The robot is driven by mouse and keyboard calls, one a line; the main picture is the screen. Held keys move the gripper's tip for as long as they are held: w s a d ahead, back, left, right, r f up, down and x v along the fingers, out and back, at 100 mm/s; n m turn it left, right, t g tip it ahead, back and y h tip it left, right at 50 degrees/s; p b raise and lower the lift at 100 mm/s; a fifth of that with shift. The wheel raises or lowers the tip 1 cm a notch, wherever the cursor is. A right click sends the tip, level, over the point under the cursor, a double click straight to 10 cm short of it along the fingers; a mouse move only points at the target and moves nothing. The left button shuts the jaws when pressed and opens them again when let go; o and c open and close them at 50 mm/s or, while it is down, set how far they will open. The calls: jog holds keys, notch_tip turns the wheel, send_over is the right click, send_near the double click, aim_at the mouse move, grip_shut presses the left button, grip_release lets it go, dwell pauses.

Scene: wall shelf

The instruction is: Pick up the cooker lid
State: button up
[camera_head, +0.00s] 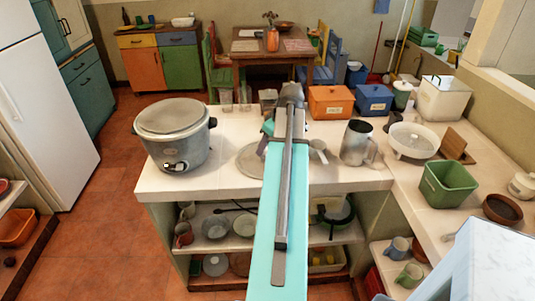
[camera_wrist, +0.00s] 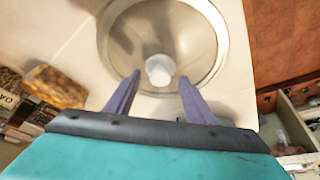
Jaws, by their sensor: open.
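The cooker lid (camera_wrist: 180,30) fills the upper middle of the wrist view. It is round and looks like glass, with a pale rim and a pale knob (camera_wrist: 158,71). My gripper (camera_wrist: 160,76) is open, with one purple finger on each side of the knob in the picture. Contact and height above the lid cannot be told. In the head view the lid (camera_head: 250,160) lies on the counter, partly hidden behind my arm. The grey cooker (camera_head: 180,150) stands on the counter to the left, apart from the lid.
The pale counter (camera_head: 222,140) is clear between cooker and lid. A metal mug (camera_head: 357,143), a white colander (camera_head: 410,141) and a green bin (camera_head: 447,187) stand to the right. An orange box (camera_head: 330,102) and a blue box (camera_head: 373,100) stand along the back.

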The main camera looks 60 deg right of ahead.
jog(key=shift+w+f, duration=0.15)
jog(key=shift+f, duration=0.15)
dwell(0.4)
grip_shut()
